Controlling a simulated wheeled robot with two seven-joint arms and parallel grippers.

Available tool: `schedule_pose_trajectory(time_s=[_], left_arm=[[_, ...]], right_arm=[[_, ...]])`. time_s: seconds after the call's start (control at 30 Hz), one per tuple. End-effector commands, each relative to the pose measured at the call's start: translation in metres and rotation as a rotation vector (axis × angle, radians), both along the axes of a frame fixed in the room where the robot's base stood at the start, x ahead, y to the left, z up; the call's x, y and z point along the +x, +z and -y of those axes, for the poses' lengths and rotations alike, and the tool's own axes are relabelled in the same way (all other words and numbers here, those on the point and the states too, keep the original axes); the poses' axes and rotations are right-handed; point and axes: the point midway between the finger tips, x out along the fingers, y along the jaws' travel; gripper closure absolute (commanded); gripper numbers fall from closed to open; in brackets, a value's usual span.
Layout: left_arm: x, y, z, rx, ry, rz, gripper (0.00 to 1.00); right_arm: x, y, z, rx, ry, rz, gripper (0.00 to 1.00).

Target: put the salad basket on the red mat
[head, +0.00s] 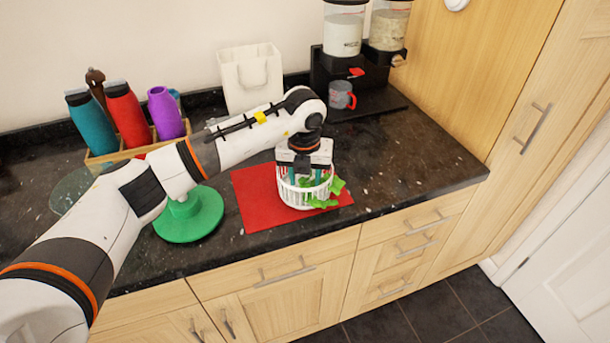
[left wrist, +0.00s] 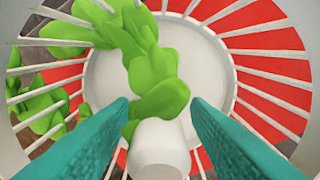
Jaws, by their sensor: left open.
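The salad basket (head: 300,196) is white and slatted, and it stands upright on the red mat (head: 254,203) in the head view. Green leaves (head: 323,190) lie in it and show at its right side. In the left wrist view the basket (left wrist: 238,70) surrounds the leaves (left wrist: 150,62) and a white central post (left wrist: 158,150), with red mat (left wrist: 262,14) seen through the slats. My left gripper (left wrist: 160,115) points down into the basket, its teal fingers open on either side of the post. Whether the fingers touch the post I cannot tell. My right gripper is not in view.
A green round stand (head: 190,222) is left of the mat. Behind are a wooden rack with bottles (head: 125,110), a white bag (head: 250,78) and a dispenser stand with a grey mug (head: 340,95). The counter (head: 415,160) right of the mat is clear.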

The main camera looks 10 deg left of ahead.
Motion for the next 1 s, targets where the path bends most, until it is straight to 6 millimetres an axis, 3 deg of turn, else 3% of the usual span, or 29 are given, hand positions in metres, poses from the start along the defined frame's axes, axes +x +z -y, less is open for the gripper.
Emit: schedule_pose_trajectory(time_s=[0.17, 0.5, 0.7, 1.0], left_arm=[[0.000, 0.011, 0.000, -0.001, 0.000, 0.004, 0.57], [-0.009, 0.081, 0.001, 0.000, -0.001, 0.006, 0.57], [-0.013, 0.112, 0.002, -0.001, 0.000, 0.003, 0.57], [-0.014, 0.123, 0.002, 0.000, 0.000, 0.000, 0.57]], right_arm=[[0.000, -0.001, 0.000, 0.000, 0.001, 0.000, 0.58], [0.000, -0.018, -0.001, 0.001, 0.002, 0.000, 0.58], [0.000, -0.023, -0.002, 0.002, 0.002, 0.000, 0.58], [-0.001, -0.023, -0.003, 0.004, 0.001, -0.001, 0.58]])
